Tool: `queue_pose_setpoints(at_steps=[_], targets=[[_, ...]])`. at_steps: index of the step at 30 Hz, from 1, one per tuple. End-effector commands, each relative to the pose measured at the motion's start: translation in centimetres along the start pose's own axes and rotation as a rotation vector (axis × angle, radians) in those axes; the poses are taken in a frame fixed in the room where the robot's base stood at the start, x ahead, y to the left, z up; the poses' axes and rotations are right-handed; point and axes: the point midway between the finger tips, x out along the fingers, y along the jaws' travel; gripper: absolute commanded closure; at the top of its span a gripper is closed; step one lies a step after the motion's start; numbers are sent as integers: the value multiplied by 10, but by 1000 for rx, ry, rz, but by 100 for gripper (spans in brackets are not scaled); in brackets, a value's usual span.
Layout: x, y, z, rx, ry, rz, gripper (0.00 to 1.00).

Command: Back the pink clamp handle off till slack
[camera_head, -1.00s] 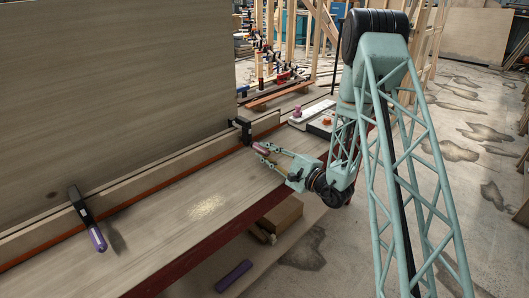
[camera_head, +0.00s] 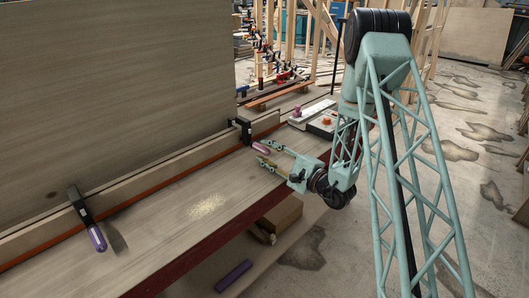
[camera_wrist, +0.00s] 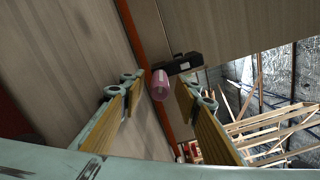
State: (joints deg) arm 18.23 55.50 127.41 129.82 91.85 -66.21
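The pink clamp handle (camera_head: 260,147) sticks out from the black clamp (camera_head: 243,128) on the long wooden strip, just ahead of my gripper's fingertips. My gripper (camera_head: 263,152) is open, with nothing between its pads. In the wrist view the pink handle (camera_wrist: 160,85) shows end-on between the two spread fingers, beyond their tips and apart from both. The black clamp body (camera_wrist: 185,64) shows behind it. The screw's tightness cannot be seen.
A second clamp with a purple handle (camera_head: 97,239) sits on the strip at left. A purple bar (camera_head: 233,276) lies below the bench. A box with an orange knob (camera_head: 324,122) stands behind my gripper. The bench top (camera_head: 190,205) is clear between the clamps.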

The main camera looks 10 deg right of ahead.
Motion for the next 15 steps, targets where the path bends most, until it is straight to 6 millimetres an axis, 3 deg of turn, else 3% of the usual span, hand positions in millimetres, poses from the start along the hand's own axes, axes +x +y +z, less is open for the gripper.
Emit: queue_pose_setpoints(at_steps=[15], targets=[[-55,0,-1,1,2,-1,70]])
